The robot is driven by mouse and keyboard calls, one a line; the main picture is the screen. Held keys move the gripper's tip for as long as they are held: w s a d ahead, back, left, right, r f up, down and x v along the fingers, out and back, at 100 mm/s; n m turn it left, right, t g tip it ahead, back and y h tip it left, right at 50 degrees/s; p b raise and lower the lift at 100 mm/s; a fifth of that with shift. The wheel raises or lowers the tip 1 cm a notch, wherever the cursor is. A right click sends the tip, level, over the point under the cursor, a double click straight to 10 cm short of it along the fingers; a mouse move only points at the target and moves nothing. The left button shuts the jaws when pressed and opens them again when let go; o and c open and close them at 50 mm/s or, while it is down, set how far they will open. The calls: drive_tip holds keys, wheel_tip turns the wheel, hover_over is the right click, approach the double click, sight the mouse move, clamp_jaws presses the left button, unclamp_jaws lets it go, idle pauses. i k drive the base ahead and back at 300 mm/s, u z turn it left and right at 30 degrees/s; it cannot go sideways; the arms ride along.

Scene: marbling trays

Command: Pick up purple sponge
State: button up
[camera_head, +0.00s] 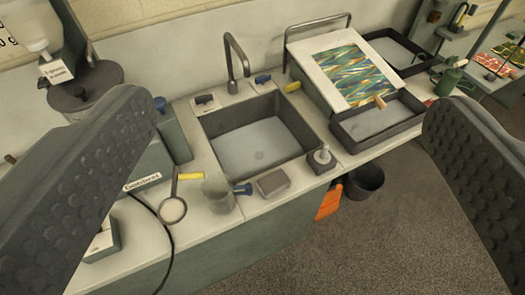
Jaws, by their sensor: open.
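A small grey-mauve block (273,183) lies on the counter in front of the sink; it may be the purple sponge, but its colour looks dull and I cannot be sure. No clearly purple sponge shows. My gripper (291,115) is open and empty. Its two dark, ridged fingers fill the left and right sides of the view. The block appears between them, farther off and below the fingertips.
A sink (258,137) with a tap (237,62) stands behind the block. A grey cup (218,193) is close at its left, and a small dark dispenser (321,160) at its right. A tray (376,122) and marbled sheet (345,75) are farther right. Open floor (370,235) lies in front.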

sight(272, 185)
drive_tip(key=z, duration=2.25)
drive_tip(key=k, duration=0.65)
drive_tip(key=u, duration=1.5)
drive_tip(key=i, duration=1)
